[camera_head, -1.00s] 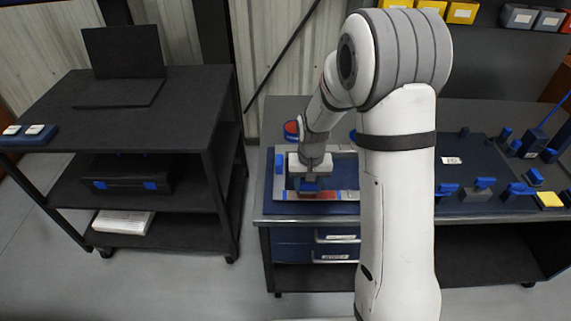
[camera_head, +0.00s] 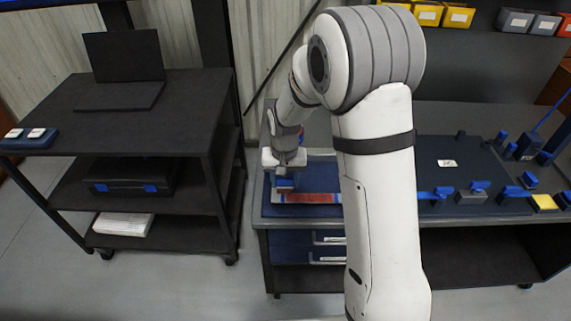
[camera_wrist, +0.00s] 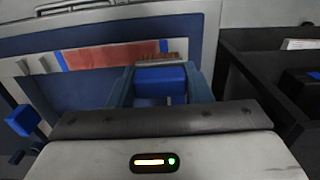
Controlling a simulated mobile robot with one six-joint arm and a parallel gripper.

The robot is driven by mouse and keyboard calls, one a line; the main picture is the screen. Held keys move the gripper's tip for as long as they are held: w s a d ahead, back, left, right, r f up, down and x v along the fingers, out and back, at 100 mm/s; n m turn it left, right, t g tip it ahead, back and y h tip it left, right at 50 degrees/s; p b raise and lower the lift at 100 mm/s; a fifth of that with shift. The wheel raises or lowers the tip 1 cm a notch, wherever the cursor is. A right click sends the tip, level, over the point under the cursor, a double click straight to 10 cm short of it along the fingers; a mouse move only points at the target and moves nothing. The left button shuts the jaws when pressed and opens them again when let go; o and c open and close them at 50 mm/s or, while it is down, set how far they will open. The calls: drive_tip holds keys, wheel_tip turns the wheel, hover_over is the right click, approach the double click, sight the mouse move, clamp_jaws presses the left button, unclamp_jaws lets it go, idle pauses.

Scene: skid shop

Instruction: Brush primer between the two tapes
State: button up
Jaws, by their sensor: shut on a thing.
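My gripper (camera_head: 285,182) is shut on a blue-handled brush (camera_wrist: 160,78), held between its two blue fingers in the wrist view. The brush's brown bristles (camera_wrist: 158,57) are at the edge of the metal strip, close to one blue tape (camera_wrist: 163,46); whether they touch is unclear. A red primer band (camera_wrist: 110,55) covers the strip between that tape and the other blue tape (camera_wrist: 61,61).
The strip lies on a blue mat on the workbench (camera_head: 470,225). A dark cart (camera_head: 190,95) with a laptop (camera_head: 122,70) stands left, across a floor gap.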

drive_tip(key=shift+w+r+p, duration=0.15)
drive_tip(key=shift+r+p, duration=0.3)
drive_tip(key=shift+r, duration=0.45)
drive_tip(key=shift+r+p, duration=0.8)
drive_tip(key=shift+r, duration=0.6)
